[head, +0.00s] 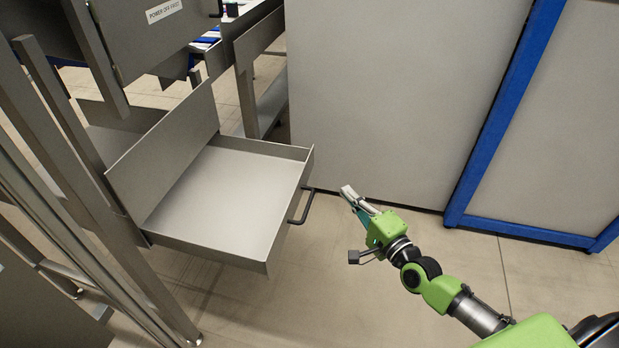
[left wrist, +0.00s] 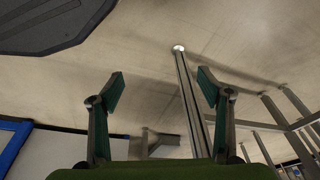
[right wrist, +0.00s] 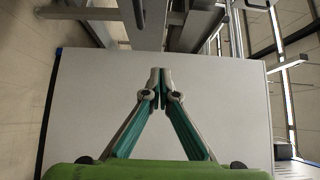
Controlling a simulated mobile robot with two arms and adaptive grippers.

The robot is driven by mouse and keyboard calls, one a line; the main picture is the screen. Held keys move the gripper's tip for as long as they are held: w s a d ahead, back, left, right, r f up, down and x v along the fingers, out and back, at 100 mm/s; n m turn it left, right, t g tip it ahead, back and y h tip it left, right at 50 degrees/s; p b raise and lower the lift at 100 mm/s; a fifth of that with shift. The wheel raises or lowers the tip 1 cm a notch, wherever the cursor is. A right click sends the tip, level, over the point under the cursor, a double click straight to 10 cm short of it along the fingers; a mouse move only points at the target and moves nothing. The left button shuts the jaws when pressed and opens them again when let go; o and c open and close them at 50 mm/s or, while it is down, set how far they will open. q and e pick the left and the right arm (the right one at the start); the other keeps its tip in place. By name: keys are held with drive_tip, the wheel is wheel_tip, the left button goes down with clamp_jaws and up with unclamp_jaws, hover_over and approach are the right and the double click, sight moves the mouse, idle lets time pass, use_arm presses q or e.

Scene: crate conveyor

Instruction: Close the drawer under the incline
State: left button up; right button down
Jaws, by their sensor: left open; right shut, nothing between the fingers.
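The drawer (head: 230,185) is a grey metal tray under the incline frame. It is pulled out to the right in the head view, and its inside looks empty. Its dark bar handle (head: 302,208) is on the right-hand front face. My right gripper (head: 347,192) is shut and empty. It is to the right of the handle, apart from it, over the floor; its closed fingers also show in the right wrist view (right wrist: 160,74). My left gripper (left wrist: 160,82) is open and empty in the left wrist view, and is not in the head view.
A large grey panel (head: 390,90) with a blue frame (head: 495,115) stands behind my right gripper. Metal frame posts (head: 75,150) stand left of the drawer. The floor (head: 330,290) in front of the drawer is clear.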

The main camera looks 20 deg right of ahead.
drive_tip(key=b, duration=0.1)
approach(307, 163)
drive_tip(key=w+d, duration=0.3)
use_arm(q)
drive_tip(key=shift+w+r, duration=0.2)
drive_tip(key=shift+r, duration=1.3)
use_arm(e)
drive_tip(key=shift+w+a+f, duration=0.1)
drive_tip(key=shift+w+a, duration=0.7)
drive_tip(key=shift+a, duration=0.15)
drive_tip(key=shift+w+a+f, duration=0.1)
drive_tip(key=shift+w+a, duration=0.65)
drive_tip(key=shift+a, duration=0.2)
